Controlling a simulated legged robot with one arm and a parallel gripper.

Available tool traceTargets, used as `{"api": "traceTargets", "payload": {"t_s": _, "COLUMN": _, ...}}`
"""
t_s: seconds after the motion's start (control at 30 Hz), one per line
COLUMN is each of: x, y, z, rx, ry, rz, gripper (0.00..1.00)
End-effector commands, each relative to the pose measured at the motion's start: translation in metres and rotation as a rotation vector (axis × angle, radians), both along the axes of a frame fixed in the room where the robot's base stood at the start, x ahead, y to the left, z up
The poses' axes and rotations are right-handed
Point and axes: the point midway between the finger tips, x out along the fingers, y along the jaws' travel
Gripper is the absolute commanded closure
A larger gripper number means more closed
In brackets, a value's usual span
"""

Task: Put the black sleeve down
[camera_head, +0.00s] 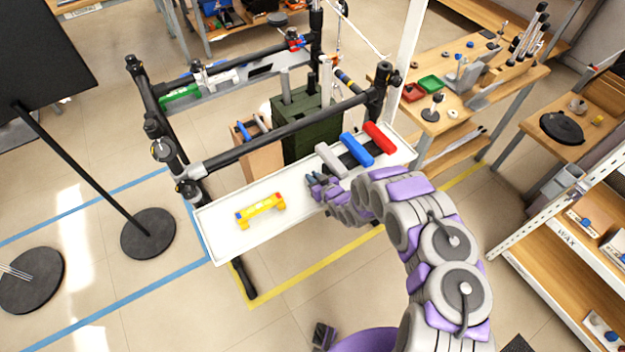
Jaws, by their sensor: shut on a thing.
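A flat black patch (352,154) shows between the grey bar and a blue bar (357,149).
A red bar (379,137) lies at the tray's right end. A yellow handle-like piece (260,209) lies at its left. The tray between the yellow piece and my gripper is bare. A black rail (285,135) runs behind the tray, with a green bin (310,125) beyond.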

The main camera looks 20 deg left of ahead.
Motion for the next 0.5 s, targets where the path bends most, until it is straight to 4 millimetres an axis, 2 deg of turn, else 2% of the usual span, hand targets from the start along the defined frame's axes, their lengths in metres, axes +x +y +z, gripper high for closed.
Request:
{"api": "traceTargets", "payload": {"t_s": 0.03, "x": -0.0007, "y": 0.0012, "z": -0.0048, "rx": 0.000, "ry": 0.002, "rz": 0.001, "gripper": 1.00}}
{"api": "traceTargets", "payload": {"t_s": 0.33, "x": -0.0006, "y": 0.0005, "z": -0.0054, "rx": -0.001, "ry": 0.001, "rz": 0.000, "gripper": 1.00}}
{"api": "traceTargets", "payload": {"t_s": 0.37, "x": -0.0006, "y": 0.0003, "z": -0.0057, "rx": -0.001, "ry": 0.001, "rz": 0.001, "gripper": 0.81}}
{"api": "traceTargets", "payload": {"t_s": 0.5, "x": -0.0005, "y": -0.0007, "z": -0.0047, "rx": 0.001, "ry": 0.001, "rz": 0.001, "gripper": 0.68}}
